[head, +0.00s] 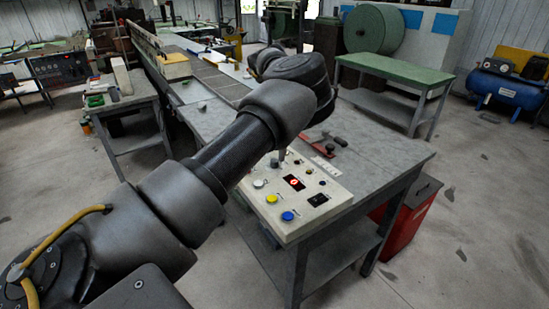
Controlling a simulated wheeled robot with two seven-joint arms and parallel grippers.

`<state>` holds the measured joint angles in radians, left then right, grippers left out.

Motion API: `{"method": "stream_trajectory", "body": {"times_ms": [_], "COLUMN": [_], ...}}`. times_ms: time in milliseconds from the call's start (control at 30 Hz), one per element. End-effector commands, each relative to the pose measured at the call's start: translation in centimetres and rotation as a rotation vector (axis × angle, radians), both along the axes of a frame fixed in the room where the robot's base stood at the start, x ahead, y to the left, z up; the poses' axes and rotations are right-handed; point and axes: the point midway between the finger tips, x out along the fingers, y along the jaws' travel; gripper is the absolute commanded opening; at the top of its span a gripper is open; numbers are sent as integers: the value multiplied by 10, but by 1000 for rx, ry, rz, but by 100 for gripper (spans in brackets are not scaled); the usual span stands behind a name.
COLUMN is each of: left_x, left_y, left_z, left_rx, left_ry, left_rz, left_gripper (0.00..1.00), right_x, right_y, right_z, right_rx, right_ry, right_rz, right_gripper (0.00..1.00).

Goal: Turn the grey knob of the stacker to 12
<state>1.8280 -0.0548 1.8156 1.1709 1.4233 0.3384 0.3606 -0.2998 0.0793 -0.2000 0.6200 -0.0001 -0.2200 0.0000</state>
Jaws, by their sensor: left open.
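The stacker's pale control panel (318,217) lies on the near end of the grey bench. It has a small red-lit display (294,183) whose figure looks like a 0. A white button (258,184), a yellow button (271,199) and a blue button (287,216) line its left side; small dark controls sit on its right. My left arm crosses the view and hides the panel's far left part. A bit of my left gripper (282,155) shows below the arm, over the panel's far edge; its jaws are open. I cannot clearly make out the grey knob. My right gripper is not in view.
A red-handled tool (325,138) lies on the bench (385,150) behind the panel. A red bin (408,215) stands right of the bench. A green-topped table (395,70) is behind.

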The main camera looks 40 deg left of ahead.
Motion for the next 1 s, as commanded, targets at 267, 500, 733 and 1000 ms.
{"method": "stream_trajectory", "body": {"times_ms": [267,500,733,1000], "left_x": [1,0,0,0], "left_y": [-2,-2,-2,-2], "left_z": [55,78,80,79], "left_rx": [-1,0,1,0], "left_ry": [-5,-2,0,0], "left_rz": [-1,0,0,0], "left_gripper": [46,46,46,46], "right_x": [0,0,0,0], "right_y": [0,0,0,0], "right_z": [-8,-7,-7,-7], "right_rx": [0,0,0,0], "right_ry": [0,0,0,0], "right_rz": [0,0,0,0], "right_gripper": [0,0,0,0]}}
